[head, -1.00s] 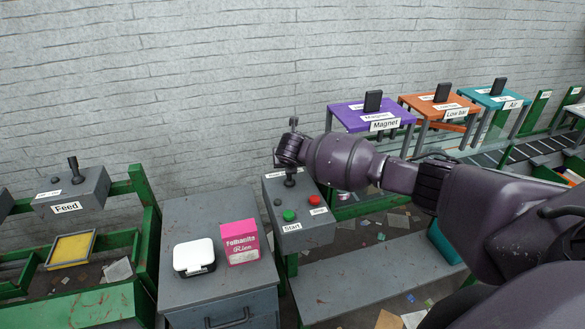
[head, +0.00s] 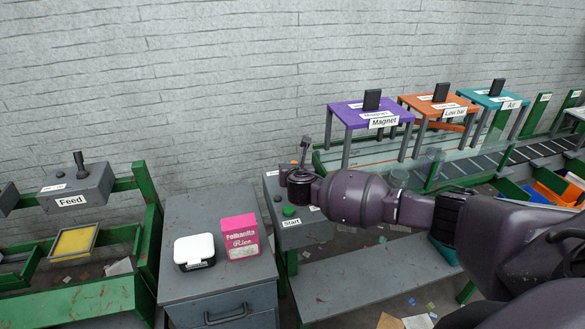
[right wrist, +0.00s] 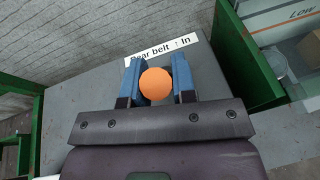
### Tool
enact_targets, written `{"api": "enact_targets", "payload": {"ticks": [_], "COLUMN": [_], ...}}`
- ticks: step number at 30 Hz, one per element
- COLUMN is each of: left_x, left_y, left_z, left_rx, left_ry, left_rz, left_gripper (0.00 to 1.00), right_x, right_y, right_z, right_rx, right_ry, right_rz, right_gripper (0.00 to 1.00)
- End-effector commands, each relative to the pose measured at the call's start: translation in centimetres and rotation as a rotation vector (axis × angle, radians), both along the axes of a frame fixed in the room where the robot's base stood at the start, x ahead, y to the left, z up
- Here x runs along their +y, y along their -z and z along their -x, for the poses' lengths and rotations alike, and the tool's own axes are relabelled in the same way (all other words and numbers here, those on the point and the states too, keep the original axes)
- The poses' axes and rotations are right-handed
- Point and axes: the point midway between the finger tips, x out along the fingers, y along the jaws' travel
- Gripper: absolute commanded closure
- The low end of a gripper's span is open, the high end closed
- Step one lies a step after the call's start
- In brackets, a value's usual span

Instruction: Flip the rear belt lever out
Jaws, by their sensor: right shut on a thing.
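The rear belt lever's round orange knob (right wrist: 154,85) shows in the right wrist view, above a grey panel whose label (right wrist: 163,50) reads "Rear belt ↑ In". My right gripper (right wrist: 157,73) has its two blue fingers on either side of the knob and is shut on it. In the head view my right gripper (head: 300,184) is over the grey control box (head: 300,232) with the green Start button (head: 288,211). My wrist hides most of the lever there. My left gripper is not in view.
A grey cabinet (head: 190,270) with a white box (head: 194,252) and a pink box (head: 240,237) stands left of the control box. The Feed box (head: 80,186) is farther left. The purple Magnet stand (head: 350,116) is behind and to the right. Green frame parts (right wrist: 235,55) flank the panel.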

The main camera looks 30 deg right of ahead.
Motion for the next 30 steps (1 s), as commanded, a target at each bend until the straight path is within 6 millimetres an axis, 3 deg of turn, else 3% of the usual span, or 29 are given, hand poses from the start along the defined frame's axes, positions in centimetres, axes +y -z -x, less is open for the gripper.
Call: {"api": "enact_targets", "payload": {"ticks": [15, 16, 20, 30], "left_x": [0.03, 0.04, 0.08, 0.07], "left_y": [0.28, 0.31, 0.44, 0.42], "left_z": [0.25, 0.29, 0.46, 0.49], "left_rx": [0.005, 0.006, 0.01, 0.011], "left_ry": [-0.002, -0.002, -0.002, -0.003], "left_rz": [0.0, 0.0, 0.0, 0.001], "left_gripper": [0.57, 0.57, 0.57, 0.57], "right_x": [0.06, 0.06, 0.05, 0.08], "right_y": [0.12, 0.12, 0.12, 0.01], "right_z": [0.16, 0.16, 0.15, 0.26], "right_rx": [-0.015, -0.014, -0.014, -0.015], "right_ry": [0.0, 0.0, 0.0, 0.0], "right_rz": [0.004, 0.003, 0.003, 0.004], "right_gripper": [1.0, 0.72, 0.52, 0.49]}}
